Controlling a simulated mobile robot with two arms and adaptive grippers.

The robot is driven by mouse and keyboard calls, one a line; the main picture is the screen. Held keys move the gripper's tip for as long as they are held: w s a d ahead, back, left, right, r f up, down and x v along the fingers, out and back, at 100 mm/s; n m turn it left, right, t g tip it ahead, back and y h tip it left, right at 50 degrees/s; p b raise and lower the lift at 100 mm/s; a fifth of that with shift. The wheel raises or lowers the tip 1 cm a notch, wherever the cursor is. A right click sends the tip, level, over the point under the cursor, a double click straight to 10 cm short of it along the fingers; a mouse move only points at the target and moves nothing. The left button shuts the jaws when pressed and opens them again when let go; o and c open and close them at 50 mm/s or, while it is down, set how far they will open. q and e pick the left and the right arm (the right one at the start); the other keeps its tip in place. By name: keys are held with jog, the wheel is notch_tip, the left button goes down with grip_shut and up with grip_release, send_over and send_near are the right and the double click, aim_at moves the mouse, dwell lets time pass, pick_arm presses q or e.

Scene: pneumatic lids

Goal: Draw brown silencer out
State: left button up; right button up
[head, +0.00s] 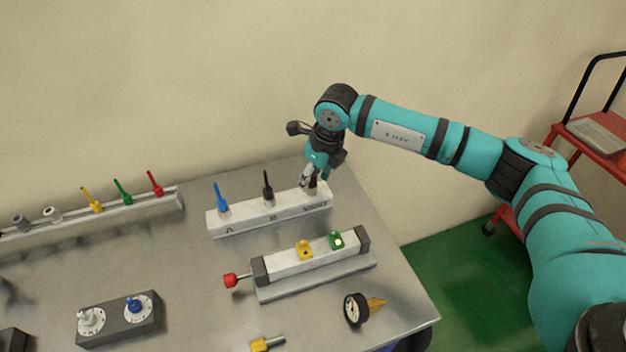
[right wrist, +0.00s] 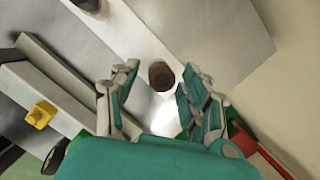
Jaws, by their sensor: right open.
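The brown silencer (head: 314,184) stands at the right end of a white block (head: 250,226), partly hidden behind my right gripper in the head view. In the right wrist view the brown silencer (right wrist: 161,76) shows end-on as a dark round top between the finger tips. My right gripper (head: 309,178) is over that end of the block, pointing down. In the right wrist view its fingers (right wrist: 158,88) are apart, one on each side of the silencer, with a gap visible on both sides. My left gripper is not in view.
A blue silencer (head: 222,199) and a black one (head: 267,187) stand in the same block. In front lies a cylinder (head: 283,262) with yellow and green fittings, then a gauge (head: 354,309). A rail (head: 140,203) with several fittings is at left. A red trolley (head: 590,150) stands right.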

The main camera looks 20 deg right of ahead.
aim_at(314, 174)
jog(key=shift+c, duration=0.4)
grip_shut()
jog(key=shift+r, duration=0.3)
jog(key=shift+r+p, duration=0.3)
jog(key=shift+r, duration=0.4)
jog(key=shift+r, duration=0.2)
jog(key=shift+r, duration=0.45)
